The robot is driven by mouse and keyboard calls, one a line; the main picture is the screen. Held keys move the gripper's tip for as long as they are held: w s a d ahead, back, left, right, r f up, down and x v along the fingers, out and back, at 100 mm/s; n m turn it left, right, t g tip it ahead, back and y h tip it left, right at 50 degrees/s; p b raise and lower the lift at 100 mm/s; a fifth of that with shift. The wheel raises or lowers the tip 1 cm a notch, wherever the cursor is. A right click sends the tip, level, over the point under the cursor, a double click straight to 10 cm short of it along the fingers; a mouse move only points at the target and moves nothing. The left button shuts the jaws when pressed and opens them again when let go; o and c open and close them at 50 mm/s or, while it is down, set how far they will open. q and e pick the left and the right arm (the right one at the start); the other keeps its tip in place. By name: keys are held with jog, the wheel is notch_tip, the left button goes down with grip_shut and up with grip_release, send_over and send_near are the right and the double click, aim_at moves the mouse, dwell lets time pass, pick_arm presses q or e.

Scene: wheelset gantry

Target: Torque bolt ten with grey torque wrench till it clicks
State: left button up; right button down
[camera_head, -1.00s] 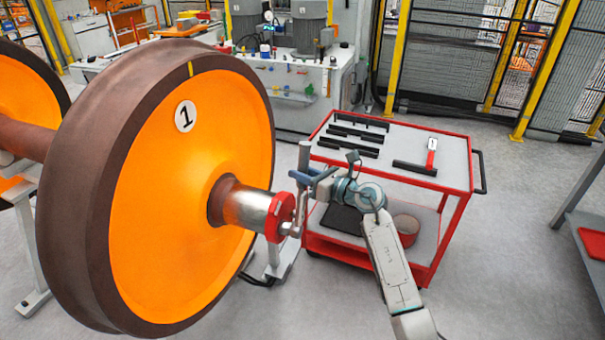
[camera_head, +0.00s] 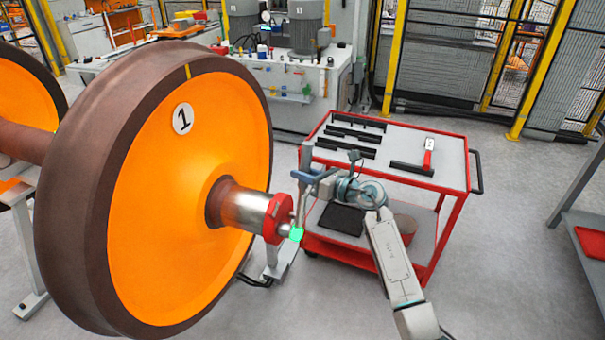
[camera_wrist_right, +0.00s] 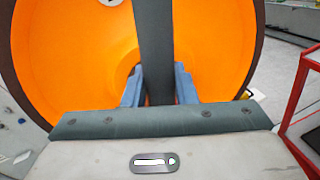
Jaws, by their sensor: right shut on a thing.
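The grey torque wrench (camera_head: 304,190) stands nearly upright in front of the red end cap (camera_head: 277,219) on the wheelset's axle end. A bright green glow (camera_head: 296,234) shows at its lower end. My right gripper (camera_head: 316,182) is shut on the wrench's handle. In the right wrist view, the dark grey handle (camera_wrist_right: 155,45) runs up between the blue fingers of my right gripper (camera_wrist_right: 158,88). The bolts on the cap are too small to tell apart, so bolt ten cannot be picked out. Whether the wrench sits on a bolt is unclear. My left gripper is out of view.
The orange wheel (camera_head: 170,200) with a "1" label fills the left. A red trolley (camera_head: 440,150) behind my right arm holds several black bars and a red-handled tool (camera_head: 428,155). A grey shelf (camera_head: 583,215) stands at the far right. The front floor is clear.

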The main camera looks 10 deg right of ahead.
jog(key=shift+s+d, duration=0.6)
jog(key=shift+d, duration=0.35)
jog(key=shift+s+d, duration=0.6)
jog(key=shift+d, duration=0.3)
